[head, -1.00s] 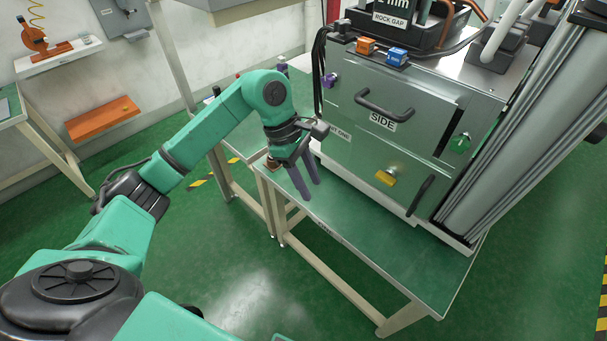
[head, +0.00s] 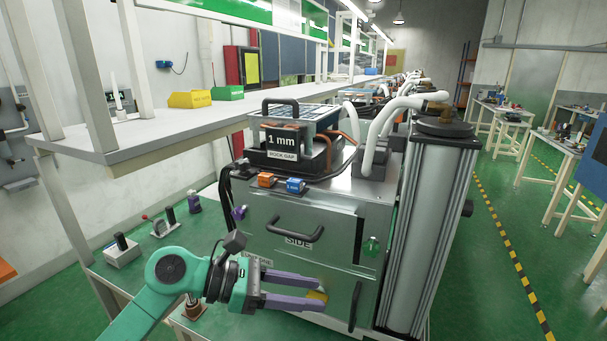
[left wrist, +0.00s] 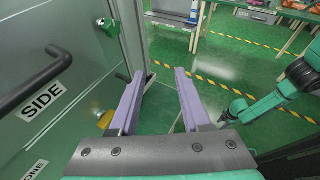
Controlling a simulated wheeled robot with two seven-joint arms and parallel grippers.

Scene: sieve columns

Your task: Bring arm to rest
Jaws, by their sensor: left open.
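My left gripper (head: 296,290) is open and empty, with its purple fingers pointing right in the head view, in front of the metal cabinet marked SIDE. In the left wrist view its two fingers (left wrist: 160,100) are spread with only floor between them. The cabinet (head: 275,215) has a black drawer handle (head: 294,232); that handle also shows in the left wrist view (left wrist: 36,80), left of the fingers. A yellow latch (head: 317,297) is partly hidden behind the fingers. I cannot tell the gap between gripper and cabinet.
A tall grey column (head: 428,235) stands right of the cabinet. A white shelf bench (head: 150,145) with yellow and green bins is behind. Orange and blue blocks (head: 266,180) sit on the cabinet top. The floor aisle at right, with striped tape (head: 510,265), is clear.

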